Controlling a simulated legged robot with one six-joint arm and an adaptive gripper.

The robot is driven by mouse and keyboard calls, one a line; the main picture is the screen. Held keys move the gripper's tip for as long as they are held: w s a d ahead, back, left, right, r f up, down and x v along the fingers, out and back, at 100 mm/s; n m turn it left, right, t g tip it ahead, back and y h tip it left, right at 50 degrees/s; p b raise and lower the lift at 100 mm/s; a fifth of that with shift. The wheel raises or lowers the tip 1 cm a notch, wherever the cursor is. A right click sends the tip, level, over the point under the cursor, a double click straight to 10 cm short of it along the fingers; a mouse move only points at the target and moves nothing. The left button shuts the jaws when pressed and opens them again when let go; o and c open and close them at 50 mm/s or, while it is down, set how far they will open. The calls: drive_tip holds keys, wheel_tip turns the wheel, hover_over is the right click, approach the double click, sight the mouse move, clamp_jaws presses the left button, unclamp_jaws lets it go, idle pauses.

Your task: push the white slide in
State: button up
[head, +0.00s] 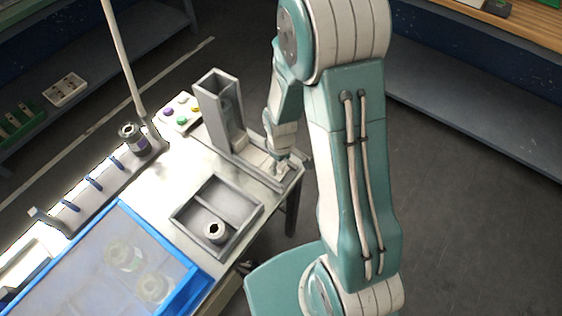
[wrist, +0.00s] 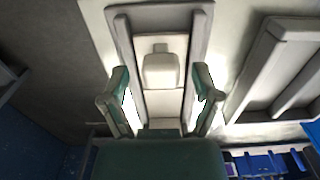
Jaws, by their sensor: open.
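The white slide (wrist: 163,72) lies in a grey channel (wrist: 124,30) and has a raised block on top. In the head view the slide (head: 256,157) shows partly, beside the foot of the tall grey chute (head: 222,110). My gripper (head: 281,168) is at the outer end of the channel, near the table's right edge. In the wrist view my gripper (wrist: 162,95) is open, with one finger on each side of the slide and a gap between fingers and block. Nothing is held. Whether a finger touches the channel I cannot tell.
A grey two-part tray (head: 246,232) with one roll (head: 216,231) stands in front of the channel. A panel with coloured buttons (head: 181,113) is behind the chute. A blue-framed clear cover (head: 190,281) is at the lower left. A rail (head: 92,186) with blue dividers runs at left.

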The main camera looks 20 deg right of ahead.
sight(253, 155)
drive_tip(key=shift+a, duration=0.25)
drive_tip(key=shift+d, duration=0.25)
clamp_jaws()
drive_tip(key=w+a, duration=0.4)
drive_tip(key=w, duration=0.1)
drive_tip(key=w+a, duration=0.2)
drive_tip(key=w, duration=0.1)
drive_tip(key=shift+w, duration=0.1)
unclamp_jaws()
drive_tip(key=shift+w+a, duration=0.1)
